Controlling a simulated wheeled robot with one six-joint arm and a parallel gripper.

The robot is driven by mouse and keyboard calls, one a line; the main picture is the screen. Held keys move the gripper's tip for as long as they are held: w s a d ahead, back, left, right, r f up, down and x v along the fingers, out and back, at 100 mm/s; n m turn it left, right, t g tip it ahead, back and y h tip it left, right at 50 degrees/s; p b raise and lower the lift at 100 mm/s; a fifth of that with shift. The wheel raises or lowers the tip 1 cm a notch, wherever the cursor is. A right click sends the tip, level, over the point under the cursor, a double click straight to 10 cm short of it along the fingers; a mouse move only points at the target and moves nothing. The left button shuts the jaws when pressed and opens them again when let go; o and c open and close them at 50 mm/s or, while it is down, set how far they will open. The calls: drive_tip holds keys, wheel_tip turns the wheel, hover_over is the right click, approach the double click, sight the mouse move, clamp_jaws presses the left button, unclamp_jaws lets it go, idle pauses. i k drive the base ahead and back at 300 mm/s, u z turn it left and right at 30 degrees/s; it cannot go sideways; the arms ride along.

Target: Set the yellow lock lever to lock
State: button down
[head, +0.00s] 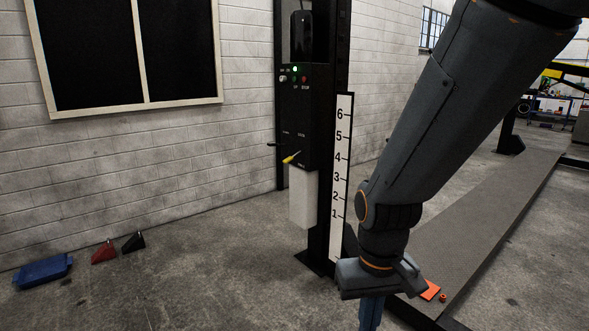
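The yellow lock lever (291,158) sticks out to the left from the lower part of the dark control box (302,125) on the black lift post. Its yellow tip points left and slightly down. The small labels around it are too small to read, so I cannot tell which setting it is at. My gripper (371,314) points down at the bottom, right of the post and well below the lever, apart from it. Its fingers are partly cut off by the frame edge, and I cannot tell whether they are open.
The control box carries a lit green lamp (295,69) and small buttons. A white container (303,197) hangs below it, beside a numbered scale (339,170). A ramp (480,225) runs along the right. A blue tray (42,271) and wedges lie left. Floor before the post is clear.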

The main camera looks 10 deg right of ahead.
sight(289, 160)
drive_tip(key=u, duration=0.45)
drive_tip(key=i, duration=1.75)
drive_tip(key=z, duration=0.65)
